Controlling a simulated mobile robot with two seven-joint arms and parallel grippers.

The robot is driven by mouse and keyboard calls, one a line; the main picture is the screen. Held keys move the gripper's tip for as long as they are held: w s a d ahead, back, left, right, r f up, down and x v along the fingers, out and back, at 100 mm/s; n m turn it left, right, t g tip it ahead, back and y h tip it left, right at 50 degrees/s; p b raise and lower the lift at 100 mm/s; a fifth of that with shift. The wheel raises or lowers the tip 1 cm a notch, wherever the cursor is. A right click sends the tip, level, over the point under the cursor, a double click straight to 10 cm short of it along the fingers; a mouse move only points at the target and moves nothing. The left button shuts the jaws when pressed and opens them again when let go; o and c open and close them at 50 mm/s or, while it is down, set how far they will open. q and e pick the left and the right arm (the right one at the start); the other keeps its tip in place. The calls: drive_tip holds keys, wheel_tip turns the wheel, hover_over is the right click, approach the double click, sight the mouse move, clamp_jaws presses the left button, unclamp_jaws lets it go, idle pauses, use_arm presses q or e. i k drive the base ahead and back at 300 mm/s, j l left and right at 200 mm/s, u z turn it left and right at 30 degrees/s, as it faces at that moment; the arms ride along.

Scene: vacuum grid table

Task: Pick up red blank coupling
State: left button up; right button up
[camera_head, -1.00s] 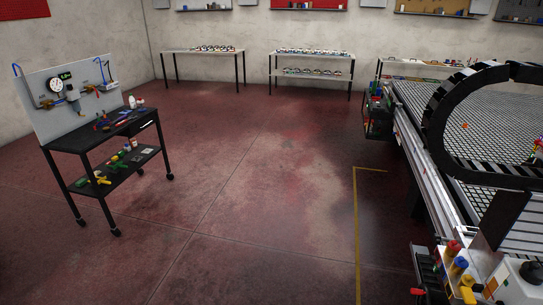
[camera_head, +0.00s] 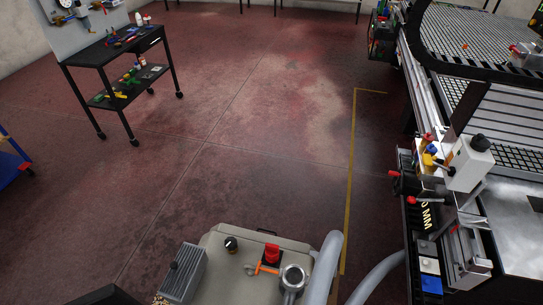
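A small red piece (camera_head: 428,137) stands at the near edge of the grid table, beside a blue piece (camera_head: 431,148) and a yellow piece (camera_head: 428,160). Another red cylinder (camera_head: 272,251) stands on a dark base on a beige surface (camera_head: 222,272) at the bottom. I cannot tell which of the red things is the red blank coupling.
An orange piece (camera_head: 263,269), a metal cup (camera_head: 292,276), a black knob (camera_head: 231,244) and a grey finned block (camera_head: 182,272) are on the beige surface. Grey tubes (camera_head: 326,264) curve beside it. A black cart (camera_head: 120,52) stands left. Floor between is clear.

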sight(272, 250)
drive_tip(key=i+j+z, duration=0.45)
drive_tip(key=j, duration=0.2)
drive_tip(key=j+z, duration=0.25)
drive_tip(key=i+j+z, duration=0.2)
drive_tip(key=j, duration=0.3)
drive_tip(key=j+z, duration=0.25)
drive_tip(key=j, duration=0.15)
